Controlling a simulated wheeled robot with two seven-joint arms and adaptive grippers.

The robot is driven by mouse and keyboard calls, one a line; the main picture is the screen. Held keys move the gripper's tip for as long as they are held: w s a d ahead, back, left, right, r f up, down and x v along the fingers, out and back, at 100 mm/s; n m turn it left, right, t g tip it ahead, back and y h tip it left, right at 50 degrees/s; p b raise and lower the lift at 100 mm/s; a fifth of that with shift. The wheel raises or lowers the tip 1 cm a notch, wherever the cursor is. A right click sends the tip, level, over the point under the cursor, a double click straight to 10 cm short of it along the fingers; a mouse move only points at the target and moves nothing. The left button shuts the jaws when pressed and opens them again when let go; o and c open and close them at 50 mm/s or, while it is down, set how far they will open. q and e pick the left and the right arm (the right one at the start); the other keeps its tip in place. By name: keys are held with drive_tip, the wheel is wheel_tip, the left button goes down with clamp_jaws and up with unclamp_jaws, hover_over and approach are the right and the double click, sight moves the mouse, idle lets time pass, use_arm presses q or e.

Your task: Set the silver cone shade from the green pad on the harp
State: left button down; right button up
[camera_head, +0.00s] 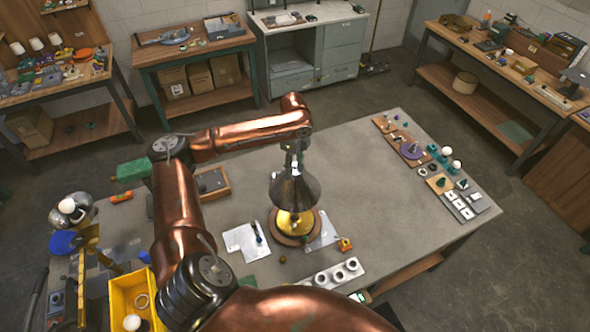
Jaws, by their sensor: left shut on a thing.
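The silver cone shade (296,190) is upright, wide end down, near the middle of the grey table. My left gripper (294,163) is above it, shut on its narrow top. Directly below the shade is a lamp base with a gold body (295,222) on a round wooden foot (292,240). The harp is hidden by the shade, and I cannot tell whether the shade rests on it or hangs just above. A small green patch (248,282), possibly the green pad, shows partly behind my arm. My right gripper is not in view.
White sheets (246,242) lie beside the lamp base. A white block with round holes (333,275) and a small red-yellow part (345,245) are in front. A yellow bin (122,295) stands at left. Wooden trays of parts (403,148) line the right edge. The table right of the lamp is clear.

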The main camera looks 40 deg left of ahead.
use_arm(q)
drive_tip(key=shift+f, duration=0.3)
idle(0.9)
drive_tip(key=c, duration=0.9)
unclamp_jaws()
drive_tip(key=shift+r, duration=0.1)
wheel_tip(320, 180, up, 12)
drive_tip(key=shift+f, duration=0.1)
